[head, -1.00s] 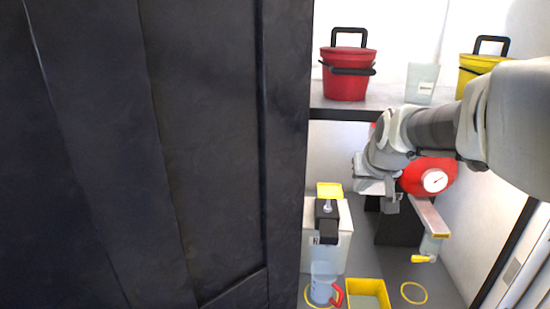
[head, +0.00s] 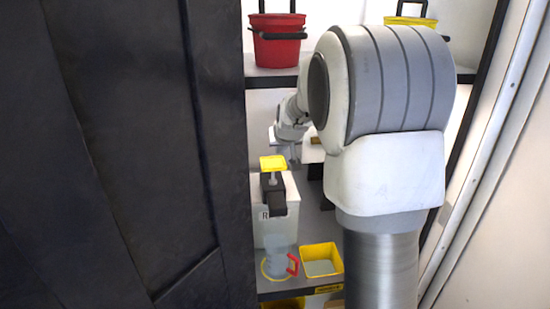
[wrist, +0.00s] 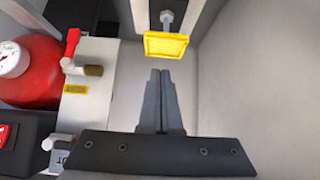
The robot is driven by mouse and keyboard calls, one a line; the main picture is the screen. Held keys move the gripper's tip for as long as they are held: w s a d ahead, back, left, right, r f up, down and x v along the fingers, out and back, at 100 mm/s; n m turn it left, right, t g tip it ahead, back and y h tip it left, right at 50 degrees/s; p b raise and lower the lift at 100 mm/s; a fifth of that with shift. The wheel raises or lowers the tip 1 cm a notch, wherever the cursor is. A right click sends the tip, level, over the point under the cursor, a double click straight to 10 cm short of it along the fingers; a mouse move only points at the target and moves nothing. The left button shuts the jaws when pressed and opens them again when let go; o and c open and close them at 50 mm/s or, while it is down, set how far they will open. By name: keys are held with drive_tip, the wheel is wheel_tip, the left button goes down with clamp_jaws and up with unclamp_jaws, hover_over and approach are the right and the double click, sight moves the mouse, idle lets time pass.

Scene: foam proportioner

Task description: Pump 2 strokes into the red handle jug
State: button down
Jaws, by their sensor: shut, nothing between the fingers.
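The red handle jug (head: 278,263) is clear, with a red handle on its right side. In the head view it stands on a yellow ring below the pump's dark spout. The pump (head: 273,198) has a yellow top plate (head: 272,163) on a metal stem and sits on a white container (head: 262,228). My gripper (wrist: 160,75) is shut and empty. In the wrist view its fingertips are just below the yellow plate (wrist: 165,46) in the picture, apart from it as far as I can tell. In the head view the gripper is small and partly behind my arm.
A yellow bin (head: 322,261) stands right of the jug. A red bucket (head: 277,40) and a yellow bucket (head: 410,22) sit on the upper shelf. A red tank with a gauge (wrist: 25,68) and a red-levered valve (wrist: 72,50) are left of the gripper. A dark door (head: 120,150) blocks the left.

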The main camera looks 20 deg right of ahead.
sight(275, 161)
drive_tip(key=x, duration=1)
drive_tip(key=shift+f, duration=0.1)
wheel_tip(275, 161, down, 5)
drive_tip(key=b, duration=0.4)
drive_tip(key=shift+b, duration=0.4)
drive_tip(key=shift+s, duration=0.1)
drive_tip(key=shift+s+a, duration=0.1)
